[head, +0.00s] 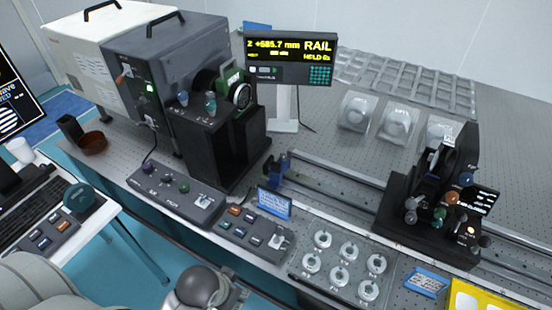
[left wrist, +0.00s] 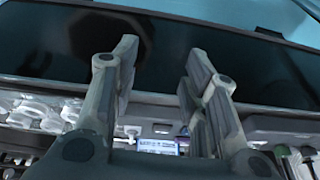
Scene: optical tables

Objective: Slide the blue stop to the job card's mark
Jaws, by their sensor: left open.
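The blue stop (head: 274,172) sits at the left end of the metal rail (head: 335,181), beside the tall black and green instrument. A blue card with print (head: 274,203) stands in front of it, and another blue-edged card (head: 427,281) lies further right; which is the job card I cannot tell. The readout (head: 290,58) shows about +585.7 mm and RAIL. My left gripper (head: 205,288) is low in the head view, well in front of the stop. In the left wrist view its fingers (left wrist: 160,58) are apart with nothing between them. My right gripper is not seen.
A black optical mount (head: 440,200) stands across the rail at right. Control boxes (head: 178,193) and a tray of ring-shaped parts (head: 340,265) line the front edge. Clear packs (head: 395,118) lie behind the rail. The perforated tabletop between is bare.

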